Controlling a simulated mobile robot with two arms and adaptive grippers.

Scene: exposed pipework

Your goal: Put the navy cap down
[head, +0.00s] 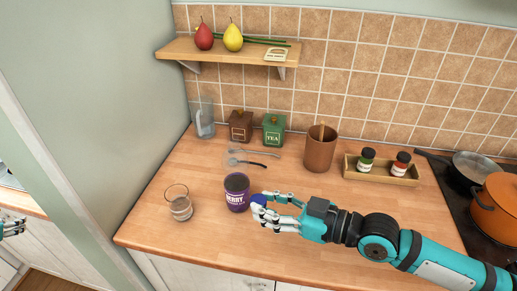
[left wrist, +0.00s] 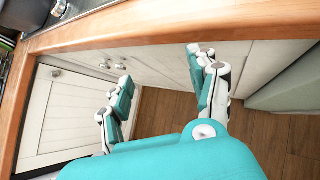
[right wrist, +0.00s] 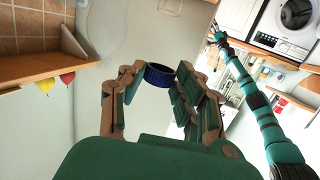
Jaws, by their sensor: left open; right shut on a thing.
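The navy cap (head: 259,199) is between the fingertips of my right gripper (head: 268,204), just right of a purple labelled jar (head: 236,197), above or close to the counter. In the right wrist view, the navy cap (right wrist: 159,76) shows as a blue ring between the fingers of the right gripper (right wrist: 160,80), which is shut on it. The jar's dark top has no cap on it. My left gripper (head: 12,227) is at the left edge of the head view. In the left wrist view, the left gripper (left wrist: 163,80) is open and empty, near white cupboard doors.
A drinking glass (head: 178,204) stands left of the jar on the wooden counter (head: 310,240). Spoons (head: 245,163), canisters, a brown utensil pot (head: 320,150) and a spice tray (head: 378,177) are behind. An orange pot (head: 492,208) is at right. Counter is bare around the middle.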

